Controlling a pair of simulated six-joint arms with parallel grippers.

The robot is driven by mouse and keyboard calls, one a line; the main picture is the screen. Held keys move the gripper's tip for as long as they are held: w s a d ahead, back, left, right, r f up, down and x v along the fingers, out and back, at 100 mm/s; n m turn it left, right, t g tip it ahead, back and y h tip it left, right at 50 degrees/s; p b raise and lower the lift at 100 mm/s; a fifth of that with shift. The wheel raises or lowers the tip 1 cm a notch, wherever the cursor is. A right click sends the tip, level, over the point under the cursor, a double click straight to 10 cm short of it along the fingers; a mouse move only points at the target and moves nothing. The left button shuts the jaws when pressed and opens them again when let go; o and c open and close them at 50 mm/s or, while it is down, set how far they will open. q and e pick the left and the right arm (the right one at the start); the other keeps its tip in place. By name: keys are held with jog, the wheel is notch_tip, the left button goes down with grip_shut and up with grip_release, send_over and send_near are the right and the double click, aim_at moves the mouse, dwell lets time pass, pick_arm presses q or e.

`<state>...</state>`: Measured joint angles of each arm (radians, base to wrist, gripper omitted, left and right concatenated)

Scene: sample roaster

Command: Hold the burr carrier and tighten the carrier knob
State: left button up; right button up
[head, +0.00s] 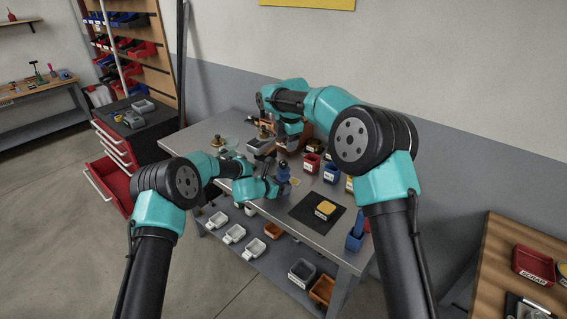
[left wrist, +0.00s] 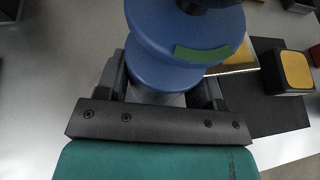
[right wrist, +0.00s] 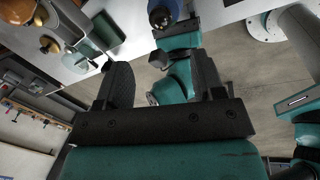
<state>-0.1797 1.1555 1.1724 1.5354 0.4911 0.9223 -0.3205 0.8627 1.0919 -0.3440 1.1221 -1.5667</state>
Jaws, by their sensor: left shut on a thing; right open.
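The burr carrier (head: 283,172) is a blue stepped round body standing over the table near its middle. In the left wrist view the burr carrier (left wrist: 185,45) shows two blue discs and a green mark, with a dark knob (left wrist: 208,4) on top, cut by the frame edge. My left gripper (left wrist: 160,85) is shut on the narrower lower part of the carrier. My right gripper (right wrist: 165,80) is open and empty, behind the carrier and apart from it. The right wrist view shows the carrier (right wrist: 164,12) at the top edge, beyond its fingers.
A black mat (head: 303,212) with a yellow-topped box (head: 325,208) lies right of the carrier. Red (head: 311,162) and blue (head: 331,173) bins stand behind it. Roaster equipment (right wrist: 92,38) is close to my right gripper. A blue holder (head: 355,238) stands at the table's right corner.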

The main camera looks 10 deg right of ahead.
aim_at(284, 160)
jog(key=f, duration=0.3)
jog(key=w+f, duration=0.1)
jog(key=f, duration=0.3)
jog(key=a+f, duration=0.1)
jog(key=f, duration=0.2)
jog(key=shift+w+f, duration=0.4)
jog(key=c, duration=0.9)
